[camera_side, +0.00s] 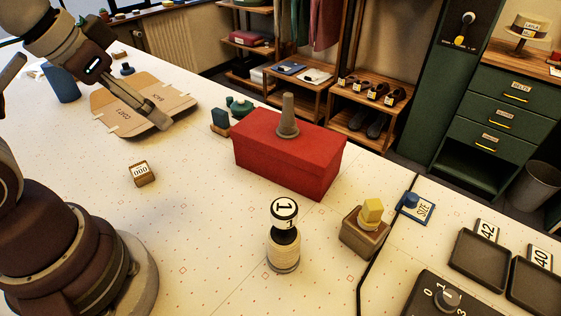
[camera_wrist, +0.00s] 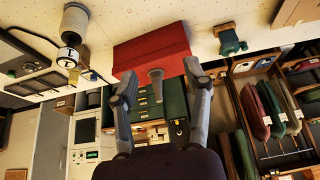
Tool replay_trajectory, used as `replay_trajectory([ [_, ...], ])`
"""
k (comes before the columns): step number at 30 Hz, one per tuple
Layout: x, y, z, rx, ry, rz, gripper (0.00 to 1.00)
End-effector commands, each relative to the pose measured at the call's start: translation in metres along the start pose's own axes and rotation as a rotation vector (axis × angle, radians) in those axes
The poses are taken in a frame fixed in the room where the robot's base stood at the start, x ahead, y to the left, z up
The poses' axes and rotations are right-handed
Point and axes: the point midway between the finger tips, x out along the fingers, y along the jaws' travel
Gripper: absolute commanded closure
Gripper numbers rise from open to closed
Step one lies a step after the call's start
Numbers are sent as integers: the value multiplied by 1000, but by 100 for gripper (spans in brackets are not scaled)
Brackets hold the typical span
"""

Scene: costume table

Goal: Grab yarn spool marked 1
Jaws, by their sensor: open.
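The yarn spool marked 1 (camera_side: 283,249) stands upright on the white table in front of the red box. It has cream yarn, a black neck and a round white top with a black 1. In the wrist view the spool (camera_wrist: 74,22) shows at upper left, upside down, well outside the jaws. My gripper (camera_side: 158,121) is at the left of the side view, above the cardboard piece and far from the spool. In the wrist view my gripper (camera_wrist: 160,76) has its two fingers spread with nothing held between them.
The red box (camera_side: 288,155) with a grey cone (camera_side: 288,116) on top stands behind the spool. A wooden block with a yellow piece (camera_side: 372,211) is right of it. A small 000 block (camera_side: 141,173) sits left. Dark trays (camera_side: 480,255) lie at right.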

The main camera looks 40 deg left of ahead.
Motion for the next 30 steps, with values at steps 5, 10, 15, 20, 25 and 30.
replay_trajectory([
  [5, 0, 0, 0, 0, 0, 0, 51],
  [10, 0, 0, 0, 0, 0, 0, 51],
  [15, 0, 0, 0, 0, 0, 0, 35],
  [20, 0, 0, 0, 0, 0, 0, 21],
  [25, 0, 0, 0, 0, 0, 0, 21],
  [30, 2, 11, -9, 146, -47, 31, 21],
])
